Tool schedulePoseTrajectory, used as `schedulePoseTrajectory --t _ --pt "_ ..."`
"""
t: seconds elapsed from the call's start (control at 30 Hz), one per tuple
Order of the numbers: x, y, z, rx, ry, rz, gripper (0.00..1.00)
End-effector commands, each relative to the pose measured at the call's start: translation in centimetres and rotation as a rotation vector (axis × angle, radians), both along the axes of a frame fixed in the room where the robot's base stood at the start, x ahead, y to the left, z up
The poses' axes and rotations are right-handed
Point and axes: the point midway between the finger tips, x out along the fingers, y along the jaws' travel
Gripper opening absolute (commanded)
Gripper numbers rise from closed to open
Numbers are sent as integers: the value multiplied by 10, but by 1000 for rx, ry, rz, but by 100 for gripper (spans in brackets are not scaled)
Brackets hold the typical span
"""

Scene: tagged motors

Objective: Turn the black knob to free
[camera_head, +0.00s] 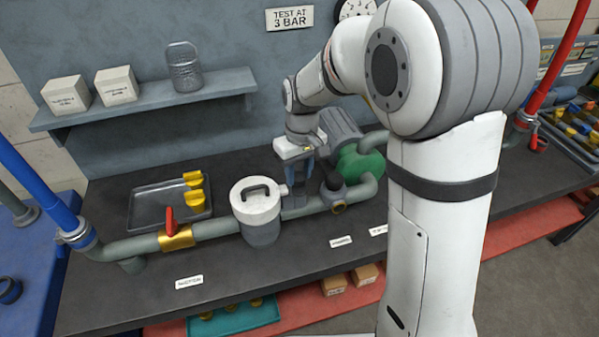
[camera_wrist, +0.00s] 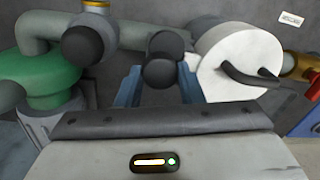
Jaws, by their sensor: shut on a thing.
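My gripper (camera_wrist: 160,82) is shut on a black knob (camera_wrist: 165,58), with a blue finger on either side of it in the wrist view. The knob sits just beside the white-lidded canister (camera_wrist: 238,60). In the head view my gripper (camera_head: 301,180) points down behind the pipe, to the right of the canister (camera_head: 257,210), and its fingers hide most of the knob. A second black rounded part (camera_wrist: 83,45) with a brass ring stands to the left in the wrist view, apart from my fingers. The knob's markings cannot be read.
A green pump housing (camera_head: 360,165) with a grey motor stands close right of my gripper. A grey pipe (camera_head: 140,244) with a red-handled brass valve (camera_head: 174,232) runs left. A dark tray (camera_head: 150,207) with yellow parts lies behind. A shelf (camera_head: 145,103) is above, left.

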Motion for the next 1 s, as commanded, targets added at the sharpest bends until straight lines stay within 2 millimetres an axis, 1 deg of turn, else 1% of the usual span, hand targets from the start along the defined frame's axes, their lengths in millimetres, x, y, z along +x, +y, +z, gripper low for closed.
schedulePoseTrajectory --t 0.23,0.63,0.67,0.9,1.0 --pt "0 0 1 1 -2 47 11" --pt "0 0 1 0 -2 52 11" --pt "0 0 1 0 -2 52 36" --pt "0 0 0 0 0 51 55" --pt "0 0 0 0 0 51 56"
